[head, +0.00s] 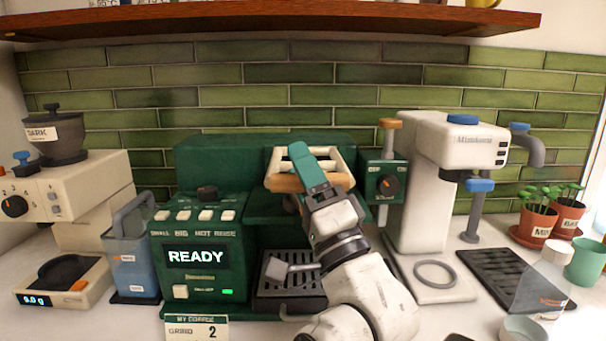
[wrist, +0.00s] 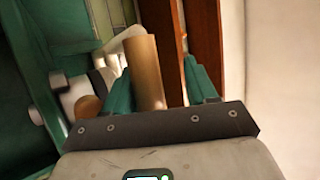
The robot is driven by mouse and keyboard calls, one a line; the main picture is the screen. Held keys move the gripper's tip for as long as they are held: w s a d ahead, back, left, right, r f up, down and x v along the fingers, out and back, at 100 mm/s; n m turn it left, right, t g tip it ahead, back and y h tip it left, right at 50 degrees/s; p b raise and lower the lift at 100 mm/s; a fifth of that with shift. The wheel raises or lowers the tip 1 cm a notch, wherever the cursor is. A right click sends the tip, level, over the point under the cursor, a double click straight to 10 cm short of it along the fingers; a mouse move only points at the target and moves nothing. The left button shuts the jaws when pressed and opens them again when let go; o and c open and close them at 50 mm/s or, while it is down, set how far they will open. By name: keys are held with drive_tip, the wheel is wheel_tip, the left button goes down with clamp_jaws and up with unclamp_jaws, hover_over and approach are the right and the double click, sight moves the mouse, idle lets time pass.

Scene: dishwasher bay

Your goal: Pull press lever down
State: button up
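The press lever is a cream frame with a wooden crossbar (head: 286,184) at the top middle of the green coffee machine (head: 215,160). It is raised, with the bar roughly level. My gripper (head: 304,165) is in front of it, and its green fingers cover the middle of the bar. In the wrist view the wooden bar (wrist: 145,70) lies between the two green fingers of my gripper (wrist: 157,75). It is close to the left finger, and a gap shows before the right finger. The fingers are apart, not closed on the bar.
A knob box (head: 386,184) is right of the lever, beside the white espresso machine (head: 425,200). A drip tray (head: 275,290) lies below. A wooden shelf (head: 270,18) hangs above. A blue pitcher (head: 132,262) and the READY display (head: 196,256) are at left.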

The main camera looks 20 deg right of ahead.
drive_tip(key=shift+s+d+f, duration=0.15)
drive_tip(key=shift+s+f, duration=0.15)
drive_tip(key=shift+f, duration=0.1)
drive_tip(key=b+v, duration=0.2)
drive_tip(key=v, duration=0.7)
drive_tip(key=shift+s+f, duration=0.15)
drive_tip(key=shift+s, duration=0.25)
